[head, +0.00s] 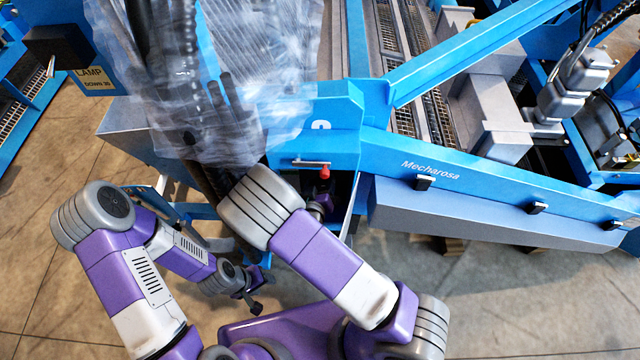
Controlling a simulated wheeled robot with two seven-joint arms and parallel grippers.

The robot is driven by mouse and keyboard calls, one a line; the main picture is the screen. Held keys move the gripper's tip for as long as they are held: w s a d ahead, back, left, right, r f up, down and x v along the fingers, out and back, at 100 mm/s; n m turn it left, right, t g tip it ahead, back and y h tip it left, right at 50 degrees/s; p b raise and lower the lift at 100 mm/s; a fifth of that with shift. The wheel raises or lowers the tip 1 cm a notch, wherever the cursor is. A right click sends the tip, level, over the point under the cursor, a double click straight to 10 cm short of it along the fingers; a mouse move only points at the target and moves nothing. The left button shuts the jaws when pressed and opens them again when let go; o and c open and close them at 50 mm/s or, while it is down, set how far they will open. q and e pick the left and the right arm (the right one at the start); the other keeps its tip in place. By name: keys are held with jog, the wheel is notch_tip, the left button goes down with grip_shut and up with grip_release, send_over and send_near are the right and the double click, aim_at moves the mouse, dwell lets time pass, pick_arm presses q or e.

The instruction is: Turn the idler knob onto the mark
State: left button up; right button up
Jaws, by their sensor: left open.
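A small red knob-like part (324,173) sits below a short silver bar (311,162) on the blue machine frame, just right of my right arm's elbow. I cannot tell if it is the idler knob. No mark is legible. My left gripper (262,288) is open and empty, low in front of the machine, below and left of the red part and apart from it. My right arm bends up across the middle, and its gripper is hidden; dark and purple parts show below the red part.
Crumpled clear plastic film (225,90) with dark hoses hangs over the upper left of the machine. A blue beam marked Mecharosa (480,175) with black latches runs to the right. Concrete floor (40,235) is open at left.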

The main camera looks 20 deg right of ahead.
jog(key=c, duration=0.8)
